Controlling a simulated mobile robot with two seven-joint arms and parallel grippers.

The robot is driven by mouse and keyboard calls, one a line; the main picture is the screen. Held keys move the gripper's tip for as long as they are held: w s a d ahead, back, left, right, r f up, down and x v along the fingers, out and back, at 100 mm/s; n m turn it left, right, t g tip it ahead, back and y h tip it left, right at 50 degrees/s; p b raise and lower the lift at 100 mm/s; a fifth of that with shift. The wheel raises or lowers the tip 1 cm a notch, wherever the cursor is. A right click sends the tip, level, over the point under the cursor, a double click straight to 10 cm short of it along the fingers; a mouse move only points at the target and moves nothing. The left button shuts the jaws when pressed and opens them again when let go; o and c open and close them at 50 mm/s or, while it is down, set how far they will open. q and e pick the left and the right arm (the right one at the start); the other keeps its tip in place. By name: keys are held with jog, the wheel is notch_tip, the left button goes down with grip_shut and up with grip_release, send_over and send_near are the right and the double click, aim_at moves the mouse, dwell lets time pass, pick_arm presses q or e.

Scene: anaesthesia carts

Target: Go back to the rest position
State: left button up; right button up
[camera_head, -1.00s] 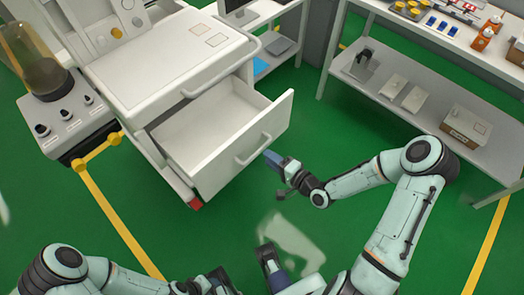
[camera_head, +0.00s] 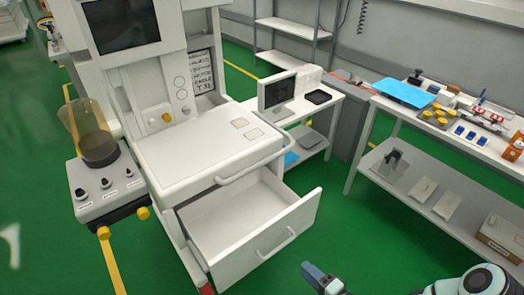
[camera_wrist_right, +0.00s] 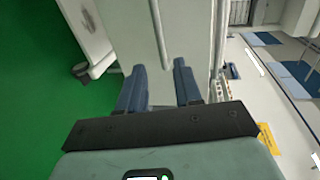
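The white anaesthesia cart (camera_head: 205,150) stands at the centre left of the head view. Its drawer (camera_head: 265,245) is pulled open and looks empty. My right gripper (camera_head: 308,268) is low in the head view, just in front of the drawer and apart from its handle (camera_head: 277,245). In the right wrist view, my right gripper (camera_wrist_right: 158,82) has its two blue fingers spread with nothing held between them. A pale panel with a bar shows beyond the fingertips. My left gripper is out of view.
A side table with a monitor (camera_head: 277,92) stands behind the cart. A long bench (camera_head: 460,130) with bottles and small items is on the right, with a lower shelf (camera_head: 440,190). Green floor between the cart and bench is free.

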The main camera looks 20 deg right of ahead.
jog(key=shift+a+f, duration=0.1)
jog(key=s+a+f+n+g, duration=0.35)
jog(key=a+f+g, duration=0.3)
jog(key=f, duration=0.55)
jog(key=s+a+f+n+g+h, duration=0.1)
jog(key=s+a+f+n+g, duration=0.25)
jog(key=s, duration=0.35)
jog(key=s+a+f+n+g+h, duration=0.1)
jog(key=s+a+f+n+g, duration=0.2)
jog(key=s+f+g, duration=0.35)
notch_tip(320, 180, up, 13)
jog(key=p, duration=1.2)
jog(key=shift+s+t, duration=0.35)
jog(key=shift+t, duration=0.1)
jog(key=shift+s, duration=0.1)
jog(key=shift+r, duration=0.1)
